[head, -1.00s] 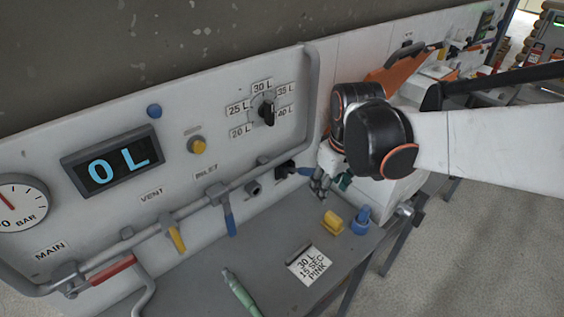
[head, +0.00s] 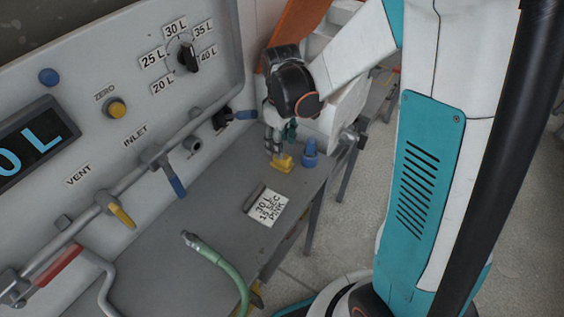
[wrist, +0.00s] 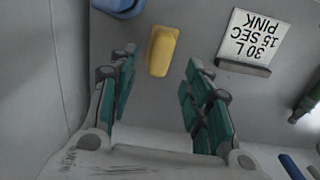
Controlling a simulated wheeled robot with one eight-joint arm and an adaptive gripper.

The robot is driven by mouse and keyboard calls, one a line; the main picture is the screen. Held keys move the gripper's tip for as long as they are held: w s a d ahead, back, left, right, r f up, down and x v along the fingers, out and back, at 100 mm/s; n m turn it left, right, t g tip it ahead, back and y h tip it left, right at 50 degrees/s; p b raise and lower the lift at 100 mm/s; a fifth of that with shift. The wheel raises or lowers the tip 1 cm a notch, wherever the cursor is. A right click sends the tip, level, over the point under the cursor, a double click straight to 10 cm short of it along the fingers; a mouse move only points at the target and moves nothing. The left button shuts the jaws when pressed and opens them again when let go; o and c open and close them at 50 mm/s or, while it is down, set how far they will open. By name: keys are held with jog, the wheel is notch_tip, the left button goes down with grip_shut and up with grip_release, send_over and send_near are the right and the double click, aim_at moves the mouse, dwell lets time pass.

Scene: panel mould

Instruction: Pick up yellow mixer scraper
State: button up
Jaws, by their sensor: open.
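The yellow mixer scraper (head: 283,162) lies on the grey bench, near its right end. In the wrist view the scraper (wrist: 161,51) is a small yellow block beyond the fingertips, roughly between the lines of the two fingers. My gripper (head: 281,143) is just above and behind the scraper in the head view. In the wrist view my gripper (wrist: 158,72) is open and empty, with its teal fingers spread wide. The head view does not show clearly whether a finger touches the scraper.
A blue object (head: 309,154) stands close to the right of the scraper. A card reading 30 L, 15 SEC, PINK (head: 268,207) stands in front. A green hose (head: 222,262) lies on the bench. The panel with valves (head: 120,120) rises behind, and a white housing (head: 335,110) is at the right.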

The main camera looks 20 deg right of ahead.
aim_at(285, 165)
jog(key=shift+f+b, duration=1.35)
jog(key=shift+f, duration=1.95)
grip_shut()
